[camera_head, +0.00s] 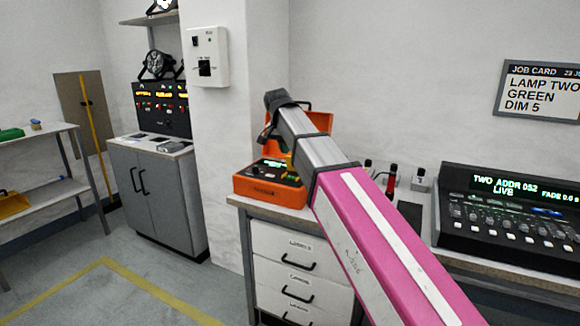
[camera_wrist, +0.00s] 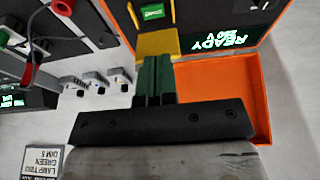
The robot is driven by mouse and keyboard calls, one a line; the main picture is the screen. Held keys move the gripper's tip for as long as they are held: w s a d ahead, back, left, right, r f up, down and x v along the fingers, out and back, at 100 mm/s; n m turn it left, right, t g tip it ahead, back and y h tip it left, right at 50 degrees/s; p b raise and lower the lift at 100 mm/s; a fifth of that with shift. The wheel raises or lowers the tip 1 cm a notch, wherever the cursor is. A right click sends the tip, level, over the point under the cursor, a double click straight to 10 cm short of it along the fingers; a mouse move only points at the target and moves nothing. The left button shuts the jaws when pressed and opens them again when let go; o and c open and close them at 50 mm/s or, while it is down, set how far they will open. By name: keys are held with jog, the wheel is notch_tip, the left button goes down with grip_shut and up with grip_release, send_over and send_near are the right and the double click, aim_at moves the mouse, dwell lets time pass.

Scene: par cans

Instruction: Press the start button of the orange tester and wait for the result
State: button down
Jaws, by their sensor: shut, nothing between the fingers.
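The orange tester (camera_head: 268,190) stands on the grey-topped bench at its left end, with its orange lid (camera_head: 318,121) up behind. In the wrist view the tester (camera_wrist: 262,100) shows a lit display (camera_wrist: 220,38) reading upside down "READY" and a second line like "250 V". A green button-like patch (camera_wrist: 152,12) with small lettering too small to read sits on its dark panel. My gripper (camera_wrist: 156,62) is shut and empty, its dark green fingers over the tester. A yellow part (camera_wrist: 158,44) lies just beyond the fingertips, its contact with them unclear. In the head view my arm hides the fingertips.
A black console (camera_head: 510,215) stands on the bench at right, reading "TWO ADDR 052 LIVE". Small connectors (camera_wrist: 97,82) and a red-ended lead (camera_wrist: 62,7) lie beside the tester. A job card (camera_head: 540,91) hangs on the wall. Floor at left is clear.

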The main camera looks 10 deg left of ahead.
aim_at(290, 176)
dwell(0.3)
jog(key=x, duration=1)
